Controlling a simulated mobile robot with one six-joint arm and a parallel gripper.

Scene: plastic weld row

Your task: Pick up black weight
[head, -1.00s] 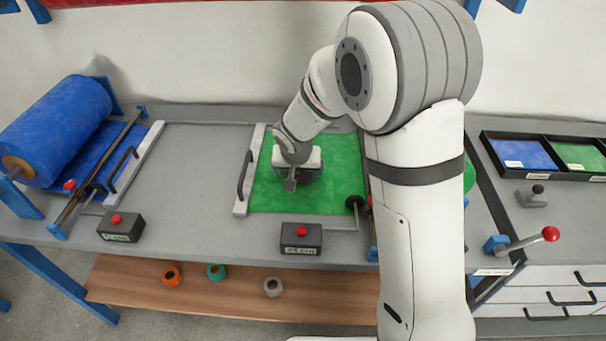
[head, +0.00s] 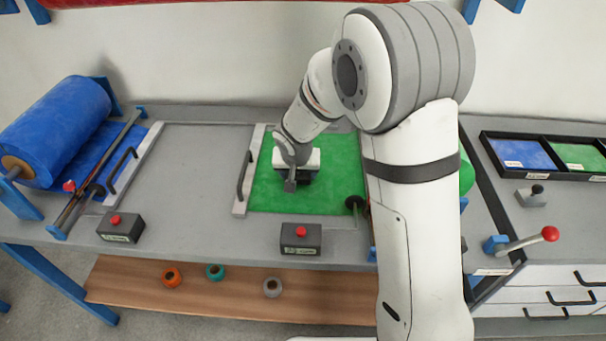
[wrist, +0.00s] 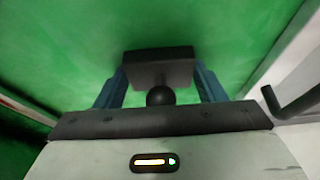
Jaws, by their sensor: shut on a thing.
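The black weight (wrist: 160,68), a dark block with a round black knob, sits between the two blue fingers of my gripper (wrist: 160,88) in the wrist view. My gripper is shut on it. In the head view my gripper (head: 298,178) is over the left part of a green sheet (head: 335,185). There the weight is mostly hidden under my gripper. I cannot tell whether it touches the sheet or hangs just above it.
A grey bar with a black handle (head: 245,175) borders the sheet on the left. A red-button box (head: 301,237) stands in front, another (head: 120,228) further left. A blue roll (head: 60,130) is at far left. Bare grey table (head: 195,170) lies between.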

